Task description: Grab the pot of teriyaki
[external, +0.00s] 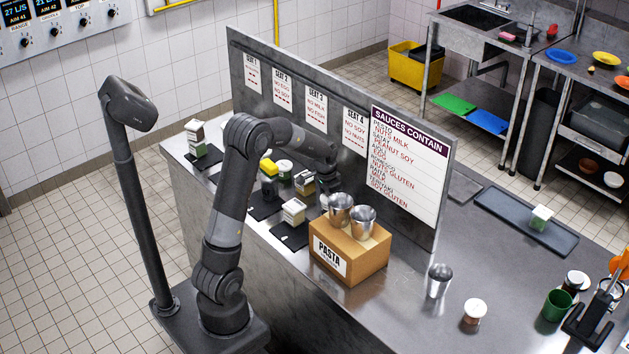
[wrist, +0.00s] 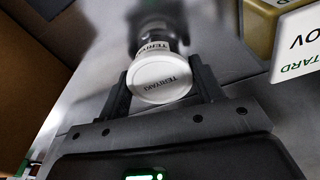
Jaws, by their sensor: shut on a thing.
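In the wrist view, the teriyaki pot (wrist: 162,80) has a pale lid printed TERIYAKI and a matching band on its side. My gripper (wrist: 163,88) is shut on it, with one dark finger on each side of the pot. In the external view, my gripper (external: 328,188) is low over the counter, between the sign panel and the pasta box. The pot is mostly hidden there. Whether it touches the counter is unclear.
A cardboard PASTA box (external: 348,255) with two steel cups (external: 341,210) stands close to my gripper. A panel with seat and sauce signs (external: 408,170) rises behind. Several small pots stand on dark mats (external: 292,236).

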